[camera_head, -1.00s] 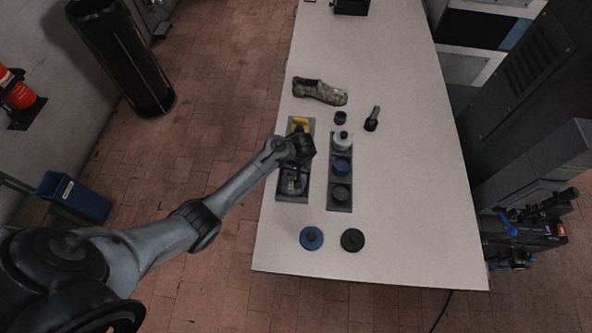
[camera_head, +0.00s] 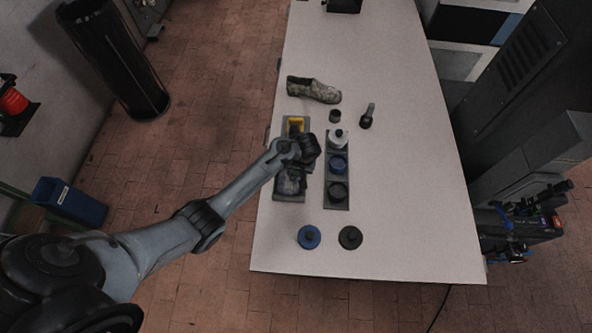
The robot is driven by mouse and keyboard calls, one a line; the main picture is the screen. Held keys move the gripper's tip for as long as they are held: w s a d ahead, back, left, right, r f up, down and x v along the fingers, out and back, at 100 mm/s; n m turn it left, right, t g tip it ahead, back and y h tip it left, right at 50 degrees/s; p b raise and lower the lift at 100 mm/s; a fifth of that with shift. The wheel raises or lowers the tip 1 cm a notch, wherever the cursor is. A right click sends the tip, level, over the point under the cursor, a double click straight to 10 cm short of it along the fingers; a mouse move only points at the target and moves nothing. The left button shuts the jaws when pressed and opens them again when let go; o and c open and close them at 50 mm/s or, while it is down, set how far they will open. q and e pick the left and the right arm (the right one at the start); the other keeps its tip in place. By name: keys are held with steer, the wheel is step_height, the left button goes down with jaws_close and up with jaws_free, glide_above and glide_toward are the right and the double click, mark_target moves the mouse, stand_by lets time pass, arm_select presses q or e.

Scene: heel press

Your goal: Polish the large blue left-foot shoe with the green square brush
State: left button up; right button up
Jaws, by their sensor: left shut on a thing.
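My left gripper (camera_head: 309,150) is over the right edge of the grey tray (camera_head: 305,125), between that tray and the row of pots. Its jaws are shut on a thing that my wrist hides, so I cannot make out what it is. I see no clearly green square brush. The only shoe (camera_head: 314,89) in view is a mottled grey-brown one lying beyond the tray; I see no blue shoe. My right gripper is not in view.
A second tray (camera_head: 337,204) holds a white pot (camera_head: 338,138), a blue pot (camera_head: 337,164) and a dark pot (camera_head: 337,191). A yellow item (camera_head: 296,125) sits in the left tray. Blue (camera_head: 308,237) and dark (camera_head: 350,237) lids lie nearer. The table's right side is clear.

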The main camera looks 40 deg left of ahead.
arm_select(q)
steer(key=shift+s+a, duration=0.8)
steer(key=shift+a, duration=0.35)
steer(key=shift+w+d, duration=0.1)
steer(key=shift+d, duration=0.05)
steer(key=shift+w+d, duration=0.4)
steer(key=shift+d, duration=0.2)
steer(key=shift+w+d, duration=0.4)
steer(key=shift+d, duration=0.2)
steer(key=shift+a, duration=0.15)
steer(key=shift+s+a, duration=0.45)
steer(key=shift+a, duration=0.15)
steer(key=shift+s+a, duration=0.4)
steer(key=shift+a, duration=0.2)
steer(key=shift+d, duration=0.1)
